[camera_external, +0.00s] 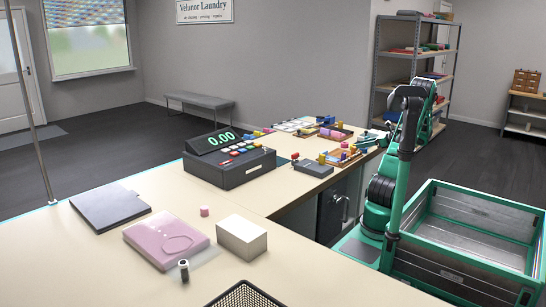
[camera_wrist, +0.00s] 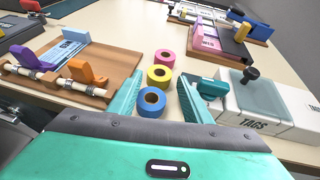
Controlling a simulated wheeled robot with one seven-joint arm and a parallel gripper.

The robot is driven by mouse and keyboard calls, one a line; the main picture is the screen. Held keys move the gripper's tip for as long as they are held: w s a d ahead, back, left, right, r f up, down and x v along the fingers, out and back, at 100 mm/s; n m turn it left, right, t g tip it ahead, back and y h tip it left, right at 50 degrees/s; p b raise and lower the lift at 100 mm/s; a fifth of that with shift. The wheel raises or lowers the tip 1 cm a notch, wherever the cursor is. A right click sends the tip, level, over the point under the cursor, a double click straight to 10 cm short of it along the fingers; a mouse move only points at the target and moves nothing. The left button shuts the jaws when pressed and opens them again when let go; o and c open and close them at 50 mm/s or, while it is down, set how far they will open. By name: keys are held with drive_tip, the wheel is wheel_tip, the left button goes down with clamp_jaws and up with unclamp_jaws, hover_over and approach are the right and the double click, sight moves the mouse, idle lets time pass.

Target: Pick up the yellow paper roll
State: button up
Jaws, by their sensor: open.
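The yellow paper roll (camera_wrist: 159,73) lies on the counter in the wrist view with its hole facing up. It is the middle one of a row, between a blue roll (camera_wrist: 152,102) nearer me and a pink roll (camera_wrist: 164,56) farther off. My gripper (camera_wrist: 160,84) is open, with one teal finger to the left of the row and one to the right. The fingers hold nothing; I cannot tell how high they are above the counter. In the external view my arm reaches over the counter's far right end, where the rolls are too small to tell apart.
A wooden board (camera_wrist: 97,65) with orange and purple pieces stands close on the left. A white box marked TAGS (camera_wrist: 258,124) and a teal item (camera_wrist: 212,88) stand close on the right. A cash register (camera_external: 230,168) sits farther along the counter.

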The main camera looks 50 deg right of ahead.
drive_tip(key=x, duration=0.4)
drive_tip(key=c, duration=0.8)
drive_tip(key=shift+r, duration=0.15)
